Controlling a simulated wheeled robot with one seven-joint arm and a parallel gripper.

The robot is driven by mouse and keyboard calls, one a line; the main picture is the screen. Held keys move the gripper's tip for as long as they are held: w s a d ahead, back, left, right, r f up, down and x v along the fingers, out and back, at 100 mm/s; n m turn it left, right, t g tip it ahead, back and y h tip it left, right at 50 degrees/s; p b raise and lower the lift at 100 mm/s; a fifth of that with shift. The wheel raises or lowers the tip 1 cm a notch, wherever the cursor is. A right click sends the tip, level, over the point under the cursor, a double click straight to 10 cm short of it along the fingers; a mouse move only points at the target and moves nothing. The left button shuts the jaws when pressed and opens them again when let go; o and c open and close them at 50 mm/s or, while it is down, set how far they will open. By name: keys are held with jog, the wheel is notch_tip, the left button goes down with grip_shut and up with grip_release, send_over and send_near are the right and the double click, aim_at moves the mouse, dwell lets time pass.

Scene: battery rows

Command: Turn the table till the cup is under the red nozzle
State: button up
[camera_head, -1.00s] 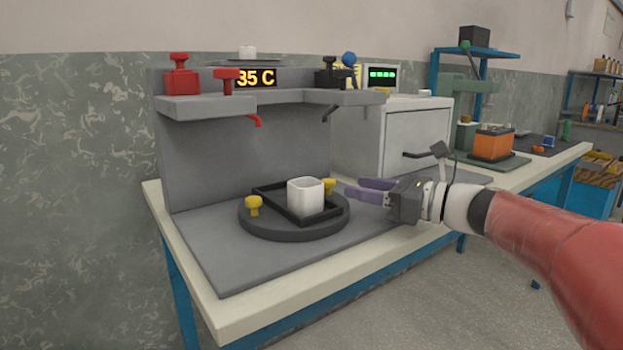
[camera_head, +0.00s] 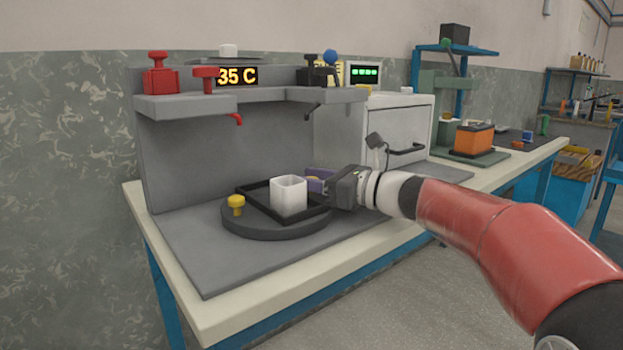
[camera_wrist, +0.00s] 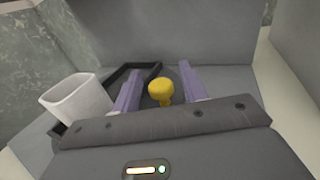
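A white square cup (camera_head: 288,196) stands inside a black frame (camera_head: 256,199) on the round dark turntable (camera_head: 270,229). The red nozzle (camera_head: 235,119) hangs from the shelf, behind and left of the cup. One yellow knob (camera_head: 236,204) stands on the turntable's left side. The other yellow knob (camera_wrist: 161,92) is between the two purple fingers of my gripper (camera_wrist: 159,88) in the wrist view, with gaps on both sides. My gripper is open at the turntable's right side, and in the head view (camera_head: 316,181) it mostly hides that knob. The cup (camera_wrist: 77,103) is left of the fingers in the wrist view.
A dark nozzle (camera_head: 313,110) hangs at the shelf's right end. Red valves (camera_head: 160,73) and a display reading 35 C sit above. A white cabinet (camera_head: 398,130) stands behind my gripper. The grey plate (camera_head: 205,262) is bare in front of the turntable.

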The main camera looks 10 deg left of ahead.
grip_shut()
